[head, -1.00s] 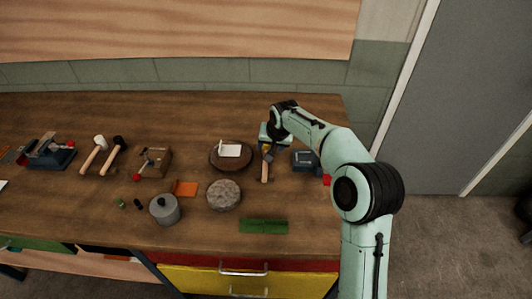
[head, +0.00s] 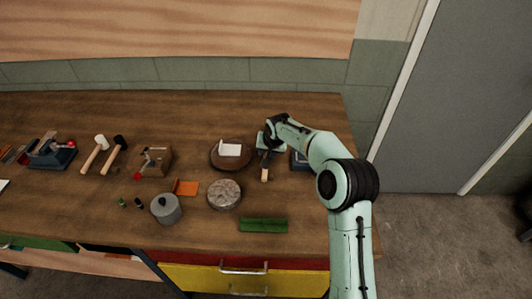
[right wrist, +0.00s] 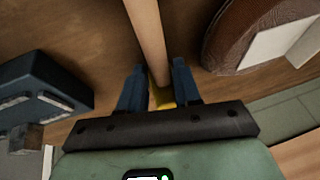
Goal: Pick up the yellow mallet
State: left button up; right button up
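The yellow mallet lies at the right part of the workbench. In the head view only the end of its pale wooden handle (head: 265,175) shows, because my right gripper (head: 265,153) covers the rest. In the right wrist view the handle (right wrist: 147,35) runs up from between the two blue fingers. Part of the yellow head (right wrist: 162,97) shows between them. The fingers of my right gripper (right wrist: 159,78) stand one on each side of the mallet, close to it. I cannot tell whether they press on it. My left gripper is not in view.
A round brown block with a white card (head: 230,151) is just left of my right gripper. A dark blue box (right wrist: 40,90) is close on the other side. A grey stone disc (head: 224,195) and a green strip (head: 264,225) lie nearer the front edge. Other mallets (head: 118,150) lie further left.

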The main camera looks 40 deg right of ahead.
grip_shut()
jog(key=shift+r, duration=0.1)
